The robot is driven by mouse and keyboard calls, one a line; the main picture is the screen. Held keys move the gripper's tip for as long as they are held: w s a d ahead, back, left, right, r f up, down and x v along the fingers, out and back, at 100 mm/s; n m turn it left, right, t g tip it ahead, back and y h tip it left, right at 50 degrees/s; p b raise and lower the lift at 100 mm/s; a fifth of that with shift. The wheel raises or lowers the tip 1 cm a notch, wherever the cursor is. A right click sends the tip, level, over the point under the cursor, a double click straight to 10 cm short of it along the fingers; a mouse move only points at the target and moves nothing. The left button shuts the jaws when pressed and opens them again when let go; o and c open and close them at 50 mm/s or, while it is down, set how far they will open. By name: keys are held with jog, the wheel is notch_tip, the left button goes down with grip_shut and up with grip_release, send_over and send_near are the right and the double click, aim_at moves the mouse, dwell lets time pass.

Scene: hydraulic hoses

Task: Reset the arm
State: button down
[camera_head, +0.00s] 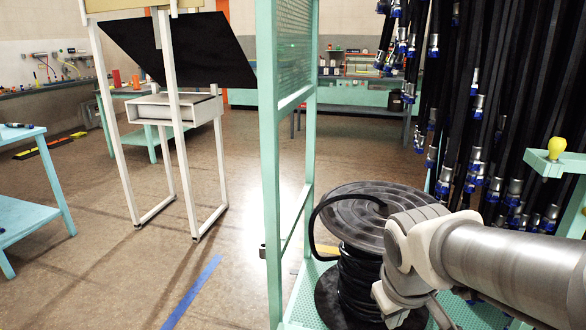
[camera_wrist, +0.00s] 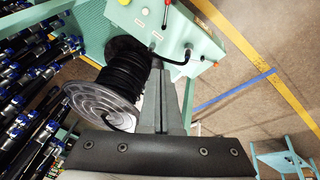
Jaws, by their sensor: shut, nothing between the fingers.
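My gripper (camera_wrist: 159,70) shows in the wrist view as grey fingers pressed together, pointing up the picture from the dark wrist plate. The fingers are shut with nothing between them. Beside them on the left is a reel of black hose (camera_wrist: 122,68) with a grey disc flange; I cannot tell how near it is in depth. In the head view my arm comes in from the right, in front of the hose reel (camera_head: 352,215). My fingertips cannot be made out there.
Black hoses with blue and silver fittings (camera_head: 478,110) hang densely at the right. A green frame post (camera_head: 268,150) stands left of the reel. A white stand (camera_head: 180,110) and blue-green table (camera_head: 30,215) are farther left, with open floor (camera_head: 235,270) between.

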jog(key=s+a+r+m+t+y, duration=0.2)
jog(key=s+r+m, duration=0.1)
jog(key=s+r, duration=0.35)
notch_tip(320, 180, up, 18)
jog(key=p, duration=1.9)
jog(key=shift+s+r, duration=0.15)
jog(key=shift+s, duration=0.2)
jog(key=shift+a, duration=0.1)
